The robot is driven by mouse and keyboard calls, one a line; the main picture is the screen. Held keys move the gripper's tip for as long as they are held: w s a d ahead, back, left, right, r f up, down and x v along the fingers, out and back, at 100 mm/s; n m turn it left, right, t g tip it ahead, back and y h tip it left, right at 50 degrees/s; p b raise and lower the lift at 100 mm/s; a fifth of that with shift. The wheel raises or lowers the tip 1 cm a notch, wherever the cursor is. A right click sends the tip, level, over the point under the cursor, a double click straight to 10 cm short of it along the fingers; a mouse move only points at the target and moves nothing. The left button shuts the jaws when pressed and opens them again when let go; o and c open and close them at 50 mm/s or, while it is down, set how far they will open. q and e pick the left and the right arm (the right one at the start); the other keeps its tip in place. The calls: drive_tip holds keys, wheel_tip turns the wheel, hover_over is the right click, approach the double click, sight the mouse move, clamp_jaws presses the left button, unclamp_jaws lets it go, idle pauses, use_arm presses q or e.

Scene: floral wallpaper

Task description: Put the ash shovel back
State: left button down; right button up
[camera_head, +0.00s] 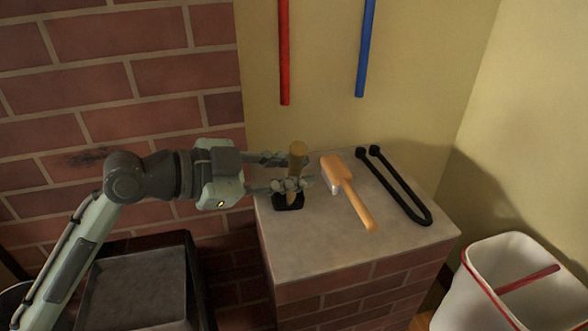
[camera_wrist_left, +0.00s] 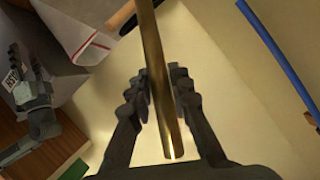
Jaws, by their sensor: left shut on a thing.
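The ash shovel has a brass-coloured handle (camera_head: 298,149) and a small black lower part (camera_head: 288,205). My left gripper (camera_head: 290,174) is shut on the handle and holds it nearly upright over the left part of the brick ledge's grey top (camera_head: 318,253). I cannot tell whether the black part touches the ledge. In the left wrist view the handle (camera_wrist_left: 156,65) runs between the fingers of my left gripper (camera_wrist_left: 160,95). What seems to be my right gripper (camera_wrist_left: 35,105) shows at the left of the left wrist view, its jaw unclear.
A brush (camera_head: 352,196) with a wooden handle and black tongs (camera_head: 398,188) lie on the ledge to the right. A red rod (camera_head: 284,50) and a blue rod (camera_head: 366,45) hang above. A white bin (camera_head: 475,262) stands at the lower right. The ledge's front is bare.

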use_arm(q)
drive_tip(key=shift+f, duration=0.15)
drive_tip(key=c, duration=0.7)
unclamp_jaws()
